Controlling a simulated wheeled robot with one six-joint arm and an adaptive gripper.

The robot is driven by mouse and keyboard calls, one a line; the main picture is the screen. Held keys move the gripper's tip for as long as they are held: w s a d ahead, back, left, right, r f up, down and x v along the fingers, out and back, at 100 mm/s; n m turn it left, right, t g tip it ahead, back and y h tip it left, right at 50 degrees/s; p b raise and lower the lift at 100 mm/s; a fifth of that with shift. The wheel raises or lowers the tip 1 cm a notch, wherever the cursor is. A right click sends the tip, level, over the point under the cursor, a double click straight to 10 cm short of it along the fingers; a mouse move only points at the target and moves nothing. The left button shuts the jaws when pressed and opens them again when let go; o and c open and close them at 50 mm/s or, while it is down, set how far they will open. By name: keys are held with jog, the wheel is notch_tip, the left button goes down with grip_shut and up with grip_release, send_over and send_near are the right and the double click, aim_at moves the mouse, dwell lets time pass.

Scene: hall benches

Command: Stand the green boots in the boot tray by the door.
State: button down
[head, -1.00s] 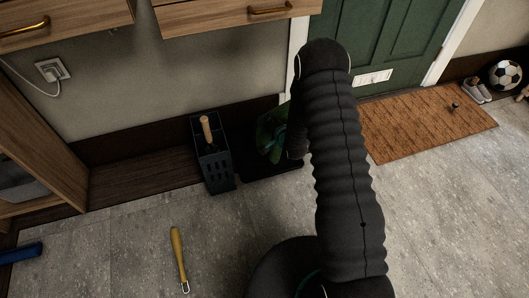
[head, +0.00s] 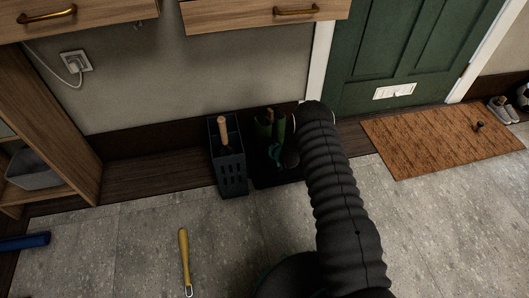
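The green boots (head: 264,126) stand close together, roughly upright, over the black boot tray (head: 268,181) against the wall, left of the green door. Their lower parts are dark and partly covered, so I cannot tell whether the soles touch the tray. My gripper (head: 278,154) is at the boots' front right side, a dark shape with a teal patch. My own arm hides much of it and the tray's right part. I cannot see its fingertips clearly, nor whether they are closed on a boot.
A dark slotted holder (head: 231,175) with a wooden handle stands directly left of the tray. A yellow-handled tool (head: 184,258) lies on the open floor in front. A brown doormat (head: 440,140) lies before the door. Wooden drawers (head: 265,14) overhang the wall above.

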aim_at(261, 150)
jog(key=shift+w+f, duration=0.1)
jog(key=shift+f, duration=2.2)
jog(key=shift+f, duration=0.1)
jog(key=c, duration=1.3)
grip_release()
